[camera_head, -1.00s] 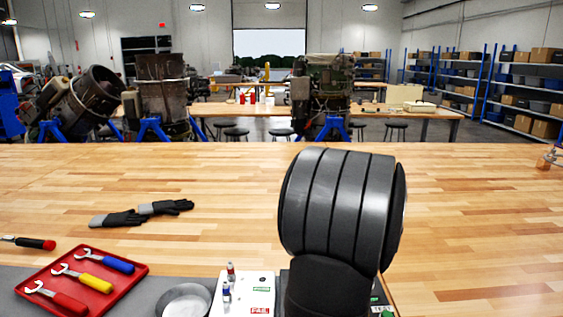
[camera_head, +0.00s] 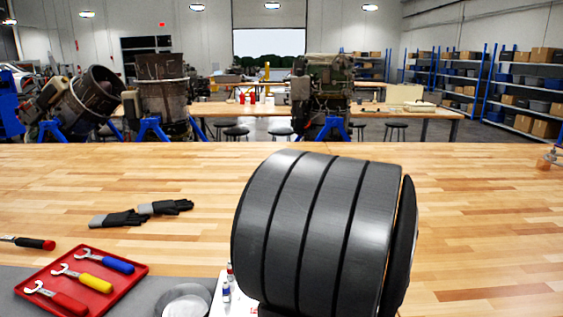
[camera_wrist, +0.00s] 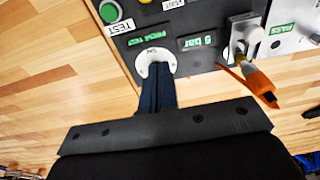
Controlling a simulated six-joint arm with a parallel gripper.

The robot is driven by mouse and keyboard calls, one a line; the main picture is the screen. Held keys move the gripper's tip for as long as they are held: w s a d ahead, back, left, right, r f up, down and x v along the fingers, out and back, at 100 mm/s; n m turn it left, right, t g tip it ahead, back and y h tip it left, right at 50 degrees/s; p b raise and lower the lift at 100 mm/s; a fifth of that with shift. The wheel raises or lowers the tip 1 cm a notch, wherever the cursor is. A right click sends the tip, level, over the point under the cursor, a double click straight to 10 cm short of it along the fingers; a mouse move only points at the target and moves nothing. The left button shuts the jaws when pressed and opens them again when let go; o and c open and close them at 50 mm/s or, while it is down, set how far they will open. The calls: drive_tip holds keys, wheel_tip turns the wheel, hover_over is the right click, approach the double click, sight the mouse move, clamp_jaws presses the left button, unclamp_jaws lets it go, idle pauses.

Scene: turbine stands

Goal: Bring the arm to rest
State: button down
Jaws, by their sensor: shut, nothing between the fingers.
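In the wrist view my gripper (camera_wrist: 157,85) is shut and empty. Its fingertips are in front of a round white fitting (camera_wrist: 153,57) on the dark test box (camera_wrist: 205,68); I cannot tell whether they touch it. In the head view my large dark arm link fills the lower middle, close to the camera, and my gripper is hidden.
The test box has a green button (camera_wrist: 109,12) and a metal holder (camera_wrist: 245,36) with an orange-handled item (camera_wrist: 259,82). A red tray (camera_head: 84,282) of wrenches, gloves (camera_head: 141,214) and a round dish (camera_head: 183,301) are at left. The bench's back is clear.

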wheel_tip(320, 180, down, 7)
drive_tip(key=shift+w+r, duration=0.1)
drive_tip(key=shift+w+a+f+g, duration=0.1)
drive_tip(key=shift+w+f+g, duration=0.2)
drive_tip(key=shift+g, duration=0.3)
drive_tip(key=g, duration=0.3)
drive_tip(key=shift+w+f, duration=0.25)
drive_tip(key=shift+f, duration=0.15)
drive_tip(key=shift+w+r, duration=0.3)
drive_tip(key=shift+w, duration=0.3)
drive_tip(key=shift+w+r, duration=0.3)
drive_tip(key=shift+w, duration=0.3)
drive_tip(key=v, duration=0.9)
drive_tip(key=shift+n+t, duration=0.4)
drive_tip(key=shift+t, duration=0.4)
drive_tip(key=s+f, duration=0.6)
drive_tip(key=shift+s+d, duration=0.1)
drive_tip(key=shift+d, duration=0.1)
drive_tip(key=shift+w+a+f+m+t, duration=0.1)
drive_tip(key=shift+w+f+m+t, duration=0.2)
drive_tip(key=shift+f, duration=0.2)
drive_tip(key=shift+w+a+f+m+t, duration=0.1)
drive_tip(key=shift+w+f+t, duration=0.1)
drive_tip(key=shift+f+t, duration=0.3)
drive_tip(key=shift+w+r, duration=0.1)
drive_tip(key=shift+r, duration=0.6)
drive_tip(key=shift+f, duration=1.05)
